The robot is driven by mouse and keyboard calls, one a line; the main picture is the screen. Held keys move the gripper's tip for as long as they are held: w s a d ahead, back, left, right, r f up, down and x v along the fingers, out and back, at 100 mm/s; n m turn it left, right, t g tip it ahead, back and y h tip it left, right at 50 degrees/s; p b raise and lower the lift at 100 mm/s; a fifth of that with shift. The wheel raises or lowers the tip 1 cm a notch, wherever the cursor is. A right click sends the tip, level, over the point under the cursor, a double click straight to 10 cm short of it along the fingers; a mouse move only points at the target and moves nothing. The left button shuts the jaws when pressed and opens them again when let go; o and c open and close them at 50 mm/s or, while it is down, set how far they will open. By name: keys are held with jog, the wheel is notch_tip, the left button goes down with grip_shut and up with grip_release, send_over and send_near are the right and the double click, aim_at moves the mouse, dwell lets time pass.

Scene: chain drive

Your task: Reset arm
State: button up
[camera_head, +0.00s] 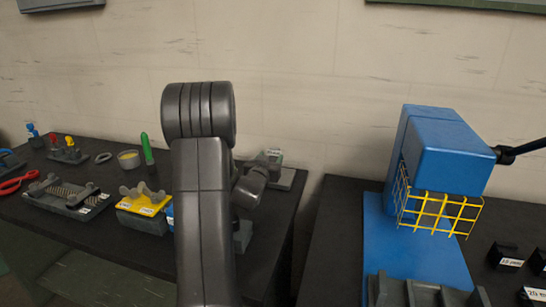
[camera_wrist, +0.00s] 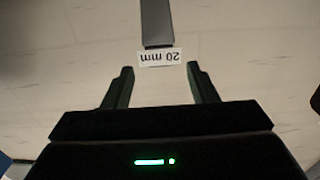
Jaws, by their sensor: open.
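My arm (camera_head: 203,190) stands upright in the middle of the camera_head view and covers part of the left bench. My gripper's fingers do not show clearly there. In the wrist view my gripper (camera_wrist: 160,75) has its two dark fingers spread apart, with no object clasped between them. A white label reading 20 mm (camera_wrist: 158,58), upside down, shows just beyond the fingertips below a grey bar (camera_wrist: 157,22). I cannot tell how far off the bar is. The pale wall fills the background.
The left bench (camera_head: 105,240) carries a grey tray (camera_head: 70,197), a yellow-topped block (camera_head: 143,205), a green-handled tool (camera_head: 147,150) and red-handled pliers (camera_head: 14,184). A blue press (camera_head: 440,150) with a yellow guard (camera_head: 440,212) stands on the right bench. A gap separates the benches.

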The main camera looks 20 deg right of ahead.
aim_at(274, 153)
jog(key=shift+v, duration=0.75)
jog(key=x, duration=0.4)
jog(key=p+x, duration=0.1)
jog(key=x, duration=0.2)
jog(key=shift+w+d+f, duration=0.25)
jog(key=shift+w, duration=0.05)
jog(key=shift+s+r, duration=0.1)
jog(key=shift+r, duration=2.45)
jog(key=shift+a+f, duration=0.1)
